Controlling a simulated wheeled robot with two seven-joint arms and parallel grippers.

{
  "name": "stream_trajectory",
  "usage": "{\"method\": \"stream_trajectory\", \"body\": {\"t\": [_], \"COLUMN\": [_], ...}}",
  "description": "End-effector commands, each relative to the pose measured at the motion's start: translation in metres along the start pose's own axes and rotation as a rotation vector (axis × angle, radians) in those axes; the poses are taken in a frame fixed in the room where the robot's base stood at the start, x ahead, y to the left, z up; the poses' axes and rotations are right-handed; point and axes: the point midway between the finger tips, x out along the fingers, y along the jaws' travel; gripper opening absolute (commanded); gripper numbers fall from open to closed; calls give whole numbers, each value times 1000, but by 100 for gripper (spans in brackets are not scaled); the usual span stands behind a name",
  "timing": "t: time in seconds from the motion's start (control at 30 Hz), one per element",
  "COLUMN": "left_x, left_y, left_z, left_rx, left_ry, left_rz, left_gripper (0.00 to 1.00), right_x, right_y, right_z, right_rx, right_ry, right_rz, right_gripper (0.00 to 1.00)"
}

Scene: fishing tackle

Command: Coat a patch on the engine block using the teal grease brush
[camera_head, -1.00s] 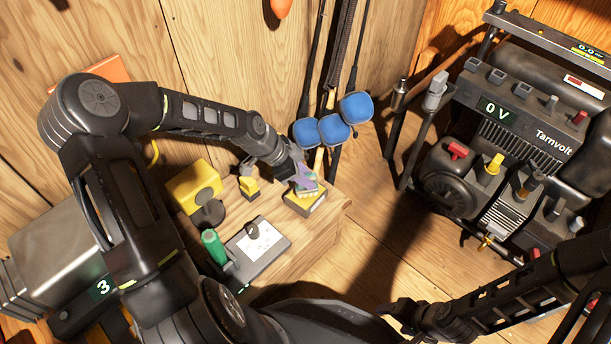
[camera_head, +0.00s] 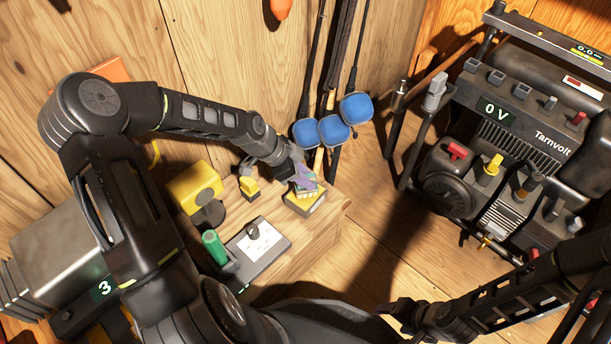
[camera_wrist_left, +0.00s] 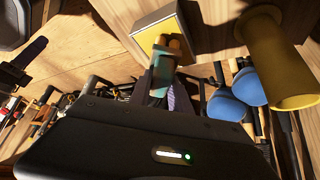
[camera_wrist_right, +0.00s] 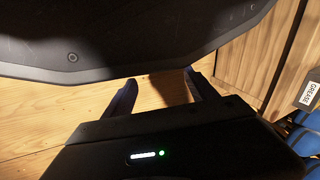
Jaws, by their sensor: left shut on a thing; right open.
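The teal brush (camera_head: 307,187) is in my left gripper (camera_head: 301,180), which is shut on it. In the left wrist view the brush (camera_wrist_left: 162,76) shows a teal body and yellowish bristles between the fingers. The engine (camera_head: 520,140), black and marked Tarnvolt with a 0 V display, stands at the right, away from both grippers. My right gripper (camera_head: 394,306) is open and empty, low at the front; its fingers (camera_wrist_right: 160,86) are apart.
Fishing rods with blue parts (camera_head: 333,130) lean on the wall behind the stand. A yellow device (camera_head: 195,187), a green-handled item (camera_head: 213,247) and a dark plate (camera_head: 258,245) sit on the stand. Open floor (camera_head: 385,215) lies between stand and engine.

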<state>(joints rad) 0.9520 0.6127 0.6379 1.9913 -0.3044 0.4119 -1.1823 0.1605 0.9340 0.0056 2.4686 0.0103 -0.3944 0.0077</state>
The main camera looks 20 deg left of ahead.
Motion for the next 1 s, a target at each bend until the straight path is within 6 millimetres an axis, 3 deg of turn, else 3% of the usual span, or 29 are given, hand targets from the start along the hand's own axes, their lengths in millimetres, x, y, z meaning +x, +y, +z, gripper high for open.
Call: {"method": "stream_trajectory", "body": {"t": [0.6,1.0], "left_x": [-50,-55], "left_y": [0,0], "left_z": [-31,-35], "left_rx": [2,2], "left_ry": [1,1], "left_rz": [-2,-2], "left_gripper": [0,0], "right_x": [-56,-61], "right_y": [-18,-21], "right_z": [5,7], "right_rx": [-4,-6], "right_ry": [-28,-35], "right_rz": [-2,-3], "right_gripper": [67,67]}}
